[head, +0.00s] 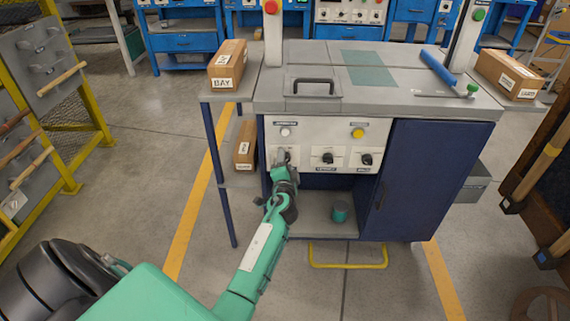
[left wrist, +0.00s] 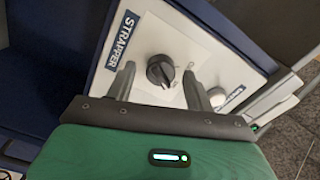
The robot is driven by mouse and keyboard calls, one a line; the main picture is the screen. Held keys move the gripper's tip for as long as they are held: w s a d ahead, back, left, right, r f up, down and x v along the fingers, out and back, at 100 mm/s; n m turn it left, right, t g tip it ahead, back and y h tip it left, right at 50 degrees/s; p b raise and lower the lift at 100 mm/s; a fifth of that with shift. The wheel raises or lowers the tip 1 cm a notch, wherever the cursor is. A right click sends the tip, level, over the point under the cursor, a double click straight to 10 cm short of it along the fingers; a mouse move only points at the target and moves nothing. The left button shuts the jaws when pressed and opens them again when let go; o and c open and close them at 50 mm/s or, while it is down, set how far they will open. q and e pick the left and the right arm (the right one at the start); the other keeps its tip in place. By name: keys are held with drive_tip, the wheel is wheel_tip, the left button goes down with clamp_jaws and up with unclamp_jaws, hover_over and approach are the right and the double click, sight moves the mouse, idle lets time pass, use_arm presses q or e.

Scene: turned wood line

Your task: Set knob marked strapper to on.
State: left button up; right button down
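The black strapper knob (left wrist: 160,70) sits on a white panel in the left wrist view, beside the dark label reading STRAPPER (left wrist: 122,38). Faint marks lie near the knob, too small to read, and I cannot tell its setting for sure. My left gripper (left wrist: 159,72) is open, with one finger on each side of the knob and gaps showing between fingers and knob. In the head view, my left gripper (head: 283,160) is at the left end of the control panel (head: 308,136) and mostly hides this knob. My right gripper is not in view.
Two other black knobs (head: 328,158) (head: 366,159) sit to the right on the panel. Above are a white button (head: 285,132) and a yellow button (head: 358,133). A cardboard box (head: 245,143) is on the side shelf left of my gripper. A yellow bar (head: 348,266) juts out below.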

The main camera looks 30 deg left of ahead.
use_arm(q)
drive_tip(key=v, duration=1.3)
drive_tip(key=shift+s+d, duration=0.25)
drive_tip(key=shift+s, duration=0.05)
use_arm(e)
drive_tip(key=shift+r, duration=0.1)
